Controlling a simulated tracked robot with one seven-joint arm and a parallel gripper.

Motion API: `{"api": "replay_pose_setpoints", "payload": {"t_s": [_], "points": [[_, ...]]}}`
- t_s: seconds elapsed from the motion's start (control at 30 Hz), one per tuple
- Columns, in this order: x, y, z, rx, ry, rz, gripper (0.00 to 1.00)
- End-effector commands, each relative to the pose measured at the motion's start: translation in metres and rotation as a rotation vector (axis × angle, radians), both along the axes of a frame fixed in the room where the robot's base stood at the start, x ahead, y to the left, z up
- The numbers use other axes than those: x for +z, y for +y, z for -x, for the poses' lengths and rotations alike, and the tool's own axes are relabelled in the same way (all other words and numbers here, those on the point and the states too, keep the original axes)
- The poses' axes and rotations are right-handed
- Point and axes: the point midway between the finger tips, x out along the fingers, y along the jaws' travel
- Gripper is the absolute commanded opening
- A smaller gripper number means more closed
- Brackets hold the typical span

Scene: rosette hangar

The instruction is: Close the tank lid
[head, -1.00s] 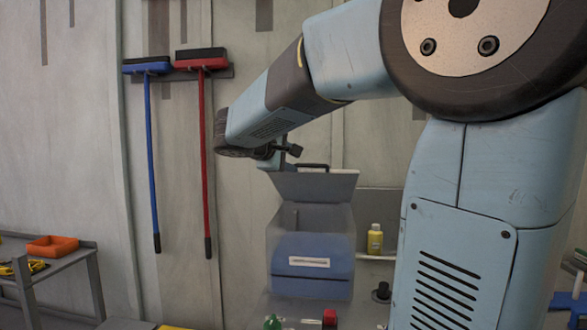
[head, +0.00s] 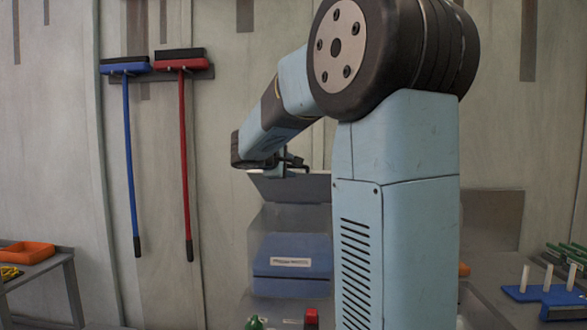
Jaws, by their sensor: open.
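The tank (head: 262,228) is a clear box below my arm, with a blue block with a white label inside. Its grey lid (head: 291,187) stands tilted up at the top of the tank, clear of the closed position. My gripper (head: 290,166) is at the lid's upper edge, small and partly hidden by my arm, with open jaws. Whether it touches the lid cannot be told. My arm hides the tank's right side.
A blue broom (head: 128,150) and a red broom (head: 186,150) hang on the wall at left. An orange tray (head: 27,253) is on a side table (head: 45,270). A green object (head: 254,323) and a red object (head: 312,318) are before the tank. A blue rack (head: 545,296) is at right.

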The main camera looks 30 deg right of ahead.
Motion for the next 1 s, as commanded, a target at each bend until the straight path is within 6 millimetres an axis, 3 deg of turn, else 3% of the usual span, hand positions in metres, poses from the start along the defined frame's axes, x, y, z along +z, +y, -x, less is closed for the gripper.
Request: {"api": "replay_pose_setpoints", "payload": {"t_s": [0.47, 0.9, 1.0], "points": [[-0.0036, -0.0105, -0.0060, 0.000, -0.001, -0.001, 0.40], [-0.0035, -0.0105, -0.0059, -0.001, -0.001, 0.000, 0.00], [-0.0035, -0.0104, -0.0059, 0.000, -0.001, -0.001, 0.00]]}}
